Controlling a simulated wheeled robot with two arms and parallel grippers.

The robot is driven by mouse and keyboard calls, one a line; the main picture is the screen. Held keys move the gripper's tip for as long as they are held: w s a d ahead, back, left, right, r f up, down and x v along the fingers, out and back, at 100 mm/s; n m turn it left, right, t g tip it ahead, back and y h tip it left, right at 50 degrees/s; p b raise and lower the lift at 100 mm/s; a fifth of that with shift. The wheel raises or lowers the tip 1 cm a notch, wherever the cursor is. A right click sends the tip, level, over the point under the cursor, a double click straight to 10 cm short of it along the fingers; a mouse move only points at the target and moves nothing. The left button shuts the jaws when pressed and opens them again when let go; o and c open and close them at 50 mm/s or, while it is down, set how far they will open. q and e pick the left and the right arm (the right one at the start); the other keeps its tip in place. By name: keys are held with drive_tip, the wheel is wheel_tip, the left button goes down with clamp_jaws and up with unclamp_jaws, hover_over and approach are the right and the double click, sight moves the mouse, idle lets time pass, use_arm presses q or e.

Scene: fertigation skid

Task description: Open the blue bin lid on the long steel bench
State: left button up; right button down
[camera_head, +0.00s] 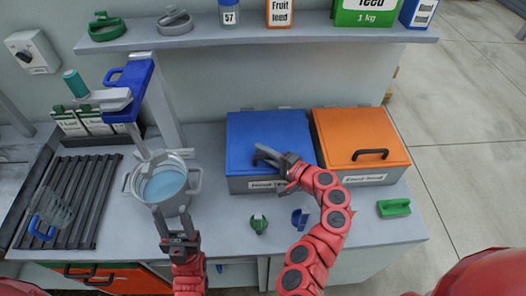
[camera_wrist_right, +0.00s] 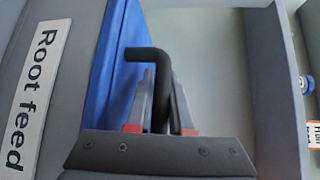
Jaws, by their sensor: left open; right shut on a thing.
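The blue bin lid (camera_head: 262,132) lies down flat on its grey bin (camera_head: 238,186) on the long steel bench (camera_head: 372,225). My right gripper (camera_head: 274,160) is at the lid's front edge. In the right wrist view my right gripper (camera_wrist_right: 160,100) is shut on the black lid handle (camera_wrist_right: 148,55), with a finger on each side of it. The lid (camera_wrist_right: 118,60) and the "Root feed" label (camera_wrist_right: 38,85) also show there. In the head view the gripper partly hides the handle and label. My left gripper (camera_head: 178,228) is open and empty in front of the metal pot.
An orange-lidded bin (camera_head: 355,135) stands close on the right. The metal pot (camera_head: 165,188) with blue liquid stands left of the blue bin. A green clip (camera_head: 258,224), a blue piece (camera_head: 299,218) and a green block (camera_head: 394,208) lie in front. A shelf (camera_head: 260,38) runs behind and above.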

idle(0.4)
drive_tip(key=shift+w+r+p, duration=0.1)
drive_tip(key=shift+r+p, duration=0.45)
drive_tip(key=shift+p, duration=0.25)
drive_tip(key=w+r+m+g+h+p, duration=0.2)
drive_tip(key=w+r+p, duration=0.4)
drive_tip(key=r+p, duration=0.5)
drive_tip(key=shift+r+m+g+p, duration=0.15)
drive_tip(key=shift+m+g+p, duration=0.65)
drive_tip(key=shift+g, duration=0.6)
drive_tip(key=c, duration=1.1)
unclamp_jaws()
